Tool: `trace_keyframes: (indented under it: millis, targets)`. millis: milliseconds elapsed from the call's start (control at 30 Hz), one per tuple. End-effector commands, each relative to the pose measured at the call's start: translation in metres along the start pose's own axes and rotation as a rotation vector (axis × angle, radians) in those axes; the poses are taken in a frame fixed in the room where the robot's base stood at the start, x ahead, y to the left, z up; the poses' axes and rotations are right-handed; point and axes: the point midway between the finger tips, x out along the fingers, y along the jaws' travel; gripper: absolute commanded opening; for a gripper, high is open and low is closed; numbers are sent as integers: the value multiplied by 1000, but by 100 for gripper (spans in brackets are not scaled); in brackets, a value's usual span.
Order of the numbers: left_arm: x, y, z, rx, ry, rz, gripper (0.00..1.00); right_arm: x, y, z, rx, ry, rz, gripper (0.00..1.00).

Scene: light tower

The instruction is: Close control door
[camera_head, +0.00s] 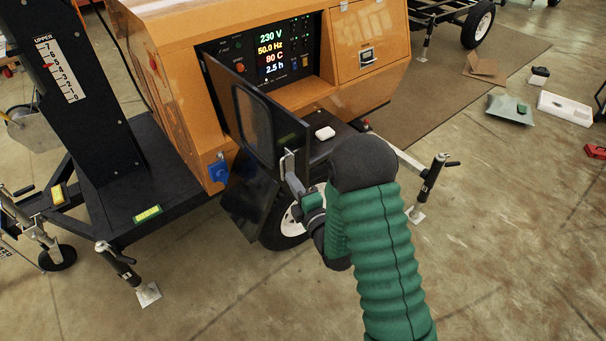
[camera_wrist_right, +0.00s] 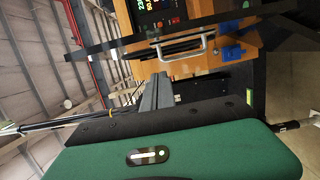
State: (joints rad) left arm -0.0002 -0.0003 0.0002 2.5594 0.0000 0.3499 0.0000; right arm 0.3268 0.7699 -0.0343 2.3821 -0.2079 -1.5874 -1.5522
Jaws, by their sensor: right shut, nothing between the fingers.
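The control door (camera_head: 262,122) is a dark framed panel with a window, swung open and sticking out from the orange generator housing. Its metal handle (camera_head: 287,160) is on the outer side near the free edge. In the right wrist view the door (camera_wrist_right: 112,44) shows nearly edge-on, with the handle (camera_wrist_right: 205,46) ahead of the fingers. My right gripper (camera_head: 292,180) is shut and empty, close to the handle; I cannot tell whether they touch. The wrist view also shows its closed fingers (camera_wrist_right: 157,88). The lit control panel (camera_head: 272,50) is exposed behind the door. My left gripper is out of view.
A blue socket (camera_head: 218,170) sits on the housing below the door. A white object (camera_head: 325,133) lies on the dark fender above the wheel (camera_head: 289,226). The black mast (camera_head: 75,85) stands at left.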

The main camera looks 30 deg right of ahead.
Motion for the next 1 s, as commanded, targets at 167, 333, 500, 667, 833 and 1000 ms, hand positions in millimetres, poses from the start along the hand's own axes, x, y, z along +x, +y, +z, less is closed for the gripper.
trace_keyframes:
  millis: [167, 333, 500, 667, 833, 1000]
  targets:
    - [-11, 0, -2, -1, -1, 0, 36, 18, 2, 25, 2, -6, -1, 0]
    - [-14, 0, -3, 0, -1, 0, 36, 22, 0, 40, 3, -2, -1, 0]
    - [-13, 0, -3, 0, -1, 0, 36, 22, -1, 42, 3, -1, -2, 0]
    - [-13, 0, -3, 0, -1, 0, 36, 22, 0, 40, 2, 0, -1, 0]
    - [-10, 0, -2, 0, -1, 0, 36, 23, -1, 46, 0, -2, 0, 0]
    - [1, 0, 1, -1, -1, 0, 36, 27, -4, 69, 0, -4, 1, 0]
